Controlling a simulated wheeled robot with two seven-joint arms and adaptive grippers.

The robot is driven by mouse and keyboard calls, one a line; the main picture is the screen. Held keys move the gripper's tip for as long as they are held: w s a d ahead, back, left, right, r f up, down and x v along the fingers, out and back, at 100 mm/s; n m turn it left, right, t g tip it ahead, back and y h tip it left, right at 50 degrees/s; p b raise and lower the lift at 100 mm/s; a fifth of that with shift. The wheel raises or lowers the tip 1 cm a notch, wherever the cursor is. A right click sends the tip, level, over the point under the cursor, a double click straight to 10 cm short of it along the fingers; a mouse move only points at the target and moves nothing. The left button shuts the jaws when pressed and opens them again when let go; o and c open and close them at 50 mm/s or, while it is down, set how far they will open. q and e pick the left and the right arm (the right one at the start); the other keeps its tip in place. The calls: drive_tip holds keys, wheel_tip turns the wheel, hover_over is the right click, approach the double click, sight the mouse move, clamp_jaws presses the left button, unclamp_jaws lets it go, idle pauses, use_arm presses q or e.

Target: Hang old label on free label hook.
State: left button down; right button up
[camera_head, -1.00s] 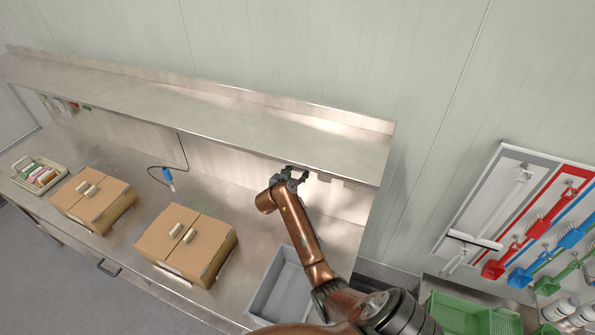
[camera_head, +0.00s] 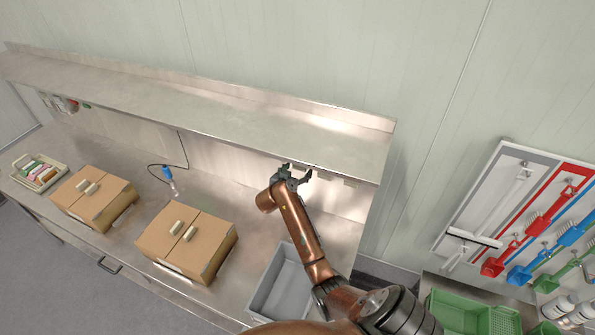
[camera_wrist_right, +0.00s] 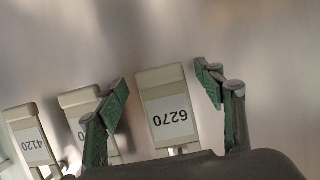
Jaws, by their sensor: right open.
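My right gripper (camera_head: 297,175) is open just under the front edge of the long steel shelf, toward its right end. In the right wrist view my right gripper (camera_wrist_right: 163,80) has its green-padded fingers spread either side of a pale label marked 6270 (camera_wrist_right: 168,110), apart from it at the tips. The number reads upside down. To its left hang a label marked 4120 (camera_wrist_right: 33,137) and another pale label (camera_wrist_right: 82,103), partly hidden by the left finger. The hooks are not clear, and I cannot tell which label is the old one. My left gripper is not in view.
The steel shelf (camera_head: 220,105) overhangs the workbench (camera_head: 130,238). Two cardboard boxes (camera_head: 210,255) (camera_head: 112,205), a grey bin (camera_head: 255,303) and a basket of coloured items (camera_head: 30,180) stand on the bench. A blue device (camera_head: 167,172) hangs on a cable.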

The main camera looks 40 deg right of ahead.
drive_tip(key=v, duration=1.2)
drive_tip(key=shift+a+f, duration=0.1)
drive_tip(key=shift+a, duration=0.05)
idle(0.4)
